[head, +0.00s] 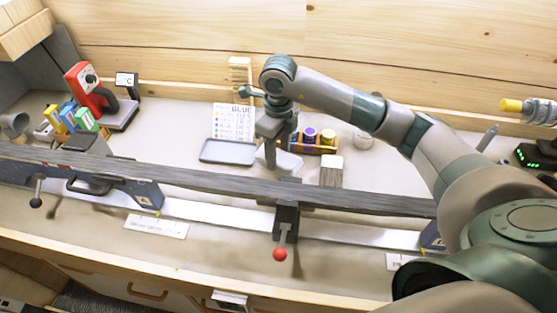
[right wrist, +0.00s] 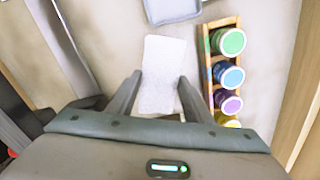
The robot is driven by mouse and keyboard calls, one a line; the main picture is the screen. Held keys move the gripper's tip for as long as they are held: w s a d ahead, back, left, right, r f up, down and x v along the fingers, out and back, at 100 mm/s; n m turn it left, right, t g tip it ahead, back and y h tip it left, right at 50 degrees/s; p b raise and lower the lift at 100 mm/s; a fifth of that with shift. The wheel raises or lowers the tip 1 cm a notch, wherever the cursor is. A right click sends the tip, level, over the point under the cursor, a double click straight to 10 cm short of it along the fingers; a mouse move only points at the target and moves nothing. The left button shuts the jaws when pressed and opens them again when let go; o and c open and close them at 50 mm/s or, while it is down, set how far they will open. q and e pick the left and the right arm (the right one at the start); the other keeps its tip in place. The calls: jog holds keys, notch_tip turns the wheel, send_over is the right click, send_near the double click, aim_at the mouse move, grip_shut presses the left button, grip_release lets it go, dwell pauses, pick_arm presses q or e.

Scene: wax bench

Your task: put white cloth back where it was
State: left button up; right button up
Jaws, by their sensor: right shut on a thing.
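The white cloth (head: 292,163) lies low over the bench top behind the long grey board, partly hidden by my right gripper (head: 271,160) in the head view. In the right wrist view the white cloth (right wrist: 163,70) is a pale rectangle between the two fingers of my right gripper (right wrist: 160,88). The fingers are at its two long sides, and the gripper is shut on it. I cannot tell whether the cloth touches the bench. My left gripper is not in view.
A grey tray (head: 228,151) lies left of the cloth. A wooden rack (right wrist: 207,72) with several colored jars stands close on its right. A wooden block (head: 331,171) is nearby. The long grey board (head: 215,180) crosses in front, with a red-knobbed clamp (head: 280,254).

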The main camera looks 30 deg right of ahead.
aim_at(278, 156)
notch_tip(278, 156, down, 3)
jog(key=shift+f+p, duration=0.1)
jog(key=shift+p, duration=0.95)
jog(key=shift+f, duration=0.4)
jog(key=shift+f, duration=0.1)
jog(key=shift+f, duration=0.1)
jog(key=o, duration=1)
